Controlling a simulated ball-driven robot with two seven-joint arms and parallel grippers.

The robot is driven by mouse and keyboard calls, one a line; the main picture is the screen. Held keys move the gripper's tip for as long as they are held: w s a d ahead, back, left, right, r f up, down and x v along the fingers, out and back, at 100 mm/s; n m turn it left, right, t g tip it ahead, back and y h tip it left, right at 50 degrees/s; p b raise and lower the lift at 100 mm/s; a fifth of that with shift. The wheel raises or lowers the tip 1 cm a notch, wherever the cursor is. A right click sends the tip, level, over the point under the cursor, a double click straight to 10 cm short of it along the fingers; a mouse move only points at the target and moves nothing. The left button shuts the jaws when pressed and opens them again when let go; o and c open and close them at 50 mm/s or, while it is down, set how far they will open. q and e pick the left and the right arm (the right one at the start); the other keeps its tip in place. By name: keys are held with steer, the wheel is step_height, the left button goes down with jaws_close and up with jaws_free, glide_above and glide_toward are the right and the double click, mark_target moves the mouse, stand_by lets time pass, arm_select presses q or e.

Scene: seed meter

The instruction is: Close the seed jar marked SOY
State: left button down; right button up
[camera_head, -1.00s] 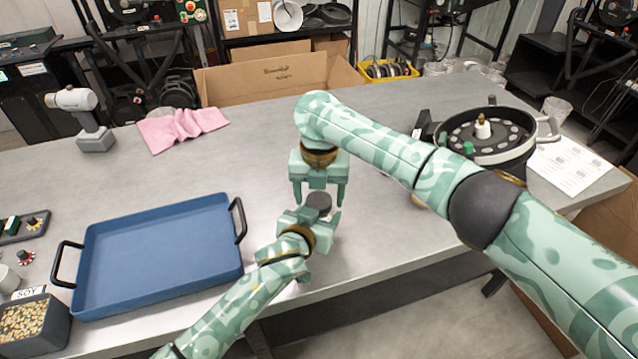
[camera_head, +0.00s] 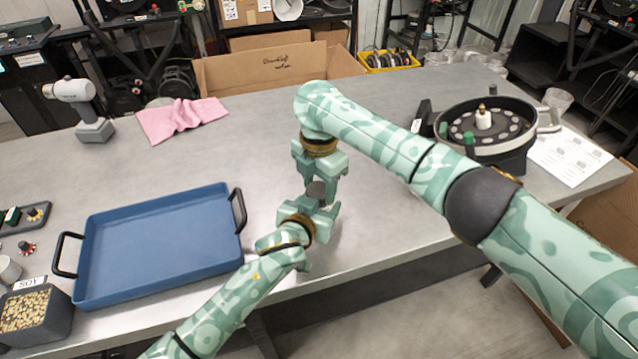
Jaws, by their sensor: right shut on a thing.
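My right gripper (camera_head: 319,188) points down at the middle of the table's front part, with its fingers closed on a small dark round lid (camera_head: 316,188). My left gripper (camera_head: 312,209) is just below it, reaching up from the lower left. The lid sits between the two grippers. The jar body under it is hidden by my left gripper, so I cannot see its marking, whether the lid is seated, or how far the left jaws are closed. A SOY label (camera_head: 31,283) stands at a dark bin of seeds (camera_head: 38,312) at the lower left.
A blue tray (camera_head: 160,290) with black handles lies left of my grippers. A round seed meter (camera_head: 487,135) and a paper sheet (camera_head: 570,155) are at the right. The table's middle is clear.

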steer(key=shift+m, duration=1)
steer(key=o, duration=1.1)
steer(key=shift+r, duration=2.25)
steer(key=shift+c, duration=0.5)
